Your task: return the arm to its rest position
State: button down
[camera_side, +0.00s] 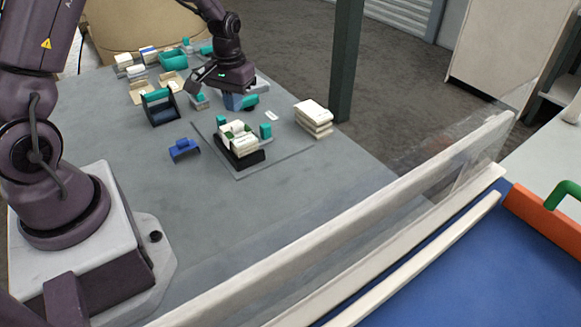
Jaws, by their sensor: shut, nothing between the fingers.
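My dark purple arm reaches in from the top of the picture. My gripper (224,80) hangs over the far part of the grey table (290,215). It is shut and appears empty; its fingertips are small and hard to make out among the parts below. A blue part (234,102) and a teal part show just under it, and I cannot tell whether it touches them.
A black tray (241,158) with white and teal parts sits on a grey plate. A stack of white blocks (314,118), a blue bracket (184,149) and a black-and-teal holder (160,107) stand around it. A clear panel with a cream rail (350,225) borders the table.

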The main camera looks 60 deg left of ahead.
jog(key=shift+r, duration=0.6)
jog(key=shift+s+d+r+g, duration=0.1)
jog(key=shift+s+d+g, duration=0.2)
jog(key=shift+s, duration=0.35)
jog(key=shift+s+d+r+g, duration=0.1)
jog(key=shift+s+d, duration=0.25)
jog(key=shift+s, duration=0.25)
jog(key=s+d+r+m+t, duration=0.3)
jog(key=s+d+r, duration=0.4)
jog(key=r, duration=0.3)
jog(key=s+d+r+m+t, duration=0.3)
jog(key=s+d+r, duration=0.3)
jog(key=r, duration=0.4)
jog(key=shift+s+d+r, duration=0.2)
jog(key=shift+s+d, duration=0.15)
jog(key=shift+d, duration=0.55)
